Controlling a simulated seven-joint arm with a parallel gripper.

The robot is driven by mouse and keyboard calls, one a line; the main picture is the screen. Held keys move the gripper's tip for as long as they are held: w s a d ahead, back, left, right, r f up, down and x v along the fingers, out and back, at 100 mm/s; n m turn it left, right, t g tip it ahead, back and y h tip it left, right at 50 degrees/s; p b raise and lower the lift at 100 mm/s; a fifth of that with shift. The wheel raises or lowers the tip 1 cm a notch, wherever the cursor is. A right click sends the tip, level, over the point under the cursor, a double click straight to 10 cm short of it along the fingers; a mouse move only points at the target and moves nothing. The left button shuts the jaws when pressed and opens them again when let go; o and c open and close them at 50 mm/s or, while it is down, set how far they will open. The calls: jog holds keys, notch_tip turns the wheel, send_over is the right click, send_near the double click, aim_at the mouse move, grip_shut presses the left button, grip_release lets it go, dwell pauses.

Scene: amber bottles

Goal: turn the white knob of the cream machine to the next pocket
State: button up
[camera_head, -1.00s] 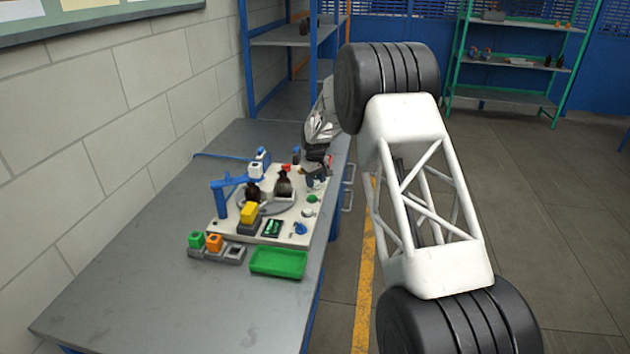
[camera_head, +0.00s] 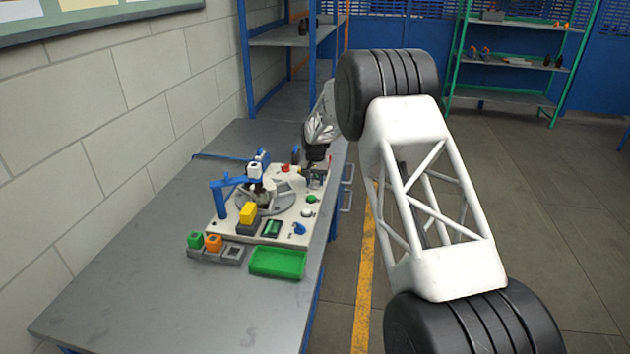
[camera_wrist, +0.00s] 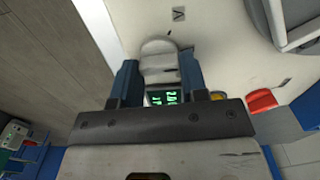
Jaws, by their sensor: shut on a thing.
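The white knob (camera_wrist: 160,50) stands on the cream machine (camera_wrist: 215,60) in the wrist view. My gripper (camera_wrist: 158,75) is shut on it, with one blue finger on each side. In the head view, my gripper (camera_head: 317,165) is at the far right corner of the cream machine (camera_head: 225,226); I cannot make out the knob there. The grey turntable (camera_head: 247,208) carries pale pocket pieces (camera_head: 290,187) and sits under the blue arm (camera_head: 228,181). Dark shapes near the blue arm are too small to tell clearly.
A red button (camera_wrist: 262,100) is right of the gripper, and a green display (camera_wrist: 165,97) shows between the fingers. A green tray (camera_head: 278,263) and orange and green blocks (camera_head: 213,242) stand in front of the machine. The near bench is clear.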

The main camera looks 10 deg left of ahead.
jog(key=shift+m, duration=0.3)
jog(key=o, duration=0.9)
jog(key=shift+r, duration=3.9)
